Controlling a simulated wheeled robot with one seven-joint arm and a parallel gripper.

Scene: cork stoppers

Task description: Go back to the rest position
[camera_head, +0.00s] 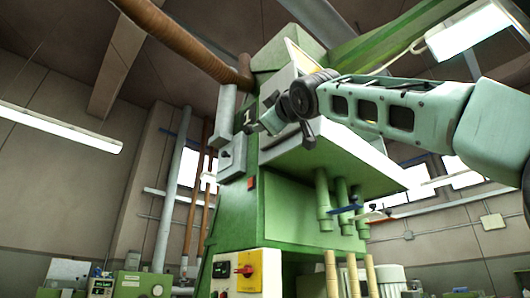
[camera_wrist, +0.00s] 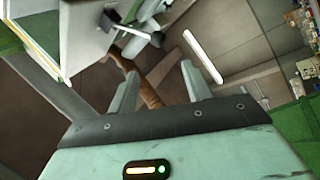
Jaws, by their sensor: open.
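My gripper (camera_head: 285,130) is raised in front of the upper part of a tall green machine (camera_head: 300,190) in the head view. My arm reaches in from the right edge to it. In the wrist view the two fingers of my gripper (camera_wrist: 163,78) stand apart with nothing between them. Behind them show a dark wall, a brown pipe (camera_wrist: 150,92) and a long ceiling lamp (camera_wrist: 203,57). No cork stopper can be made out in either view.
The machine's overhanging green housing (camera_head: 320,155) is close behind and below my gripper in the picture. A yellow panel with a red switch (camera_head: 246,271) and several tan posts (camera_head: 331,274) are lower down. A thick brown pipe (camera_head: 185,40) runs overhead. Open room lies to the left.

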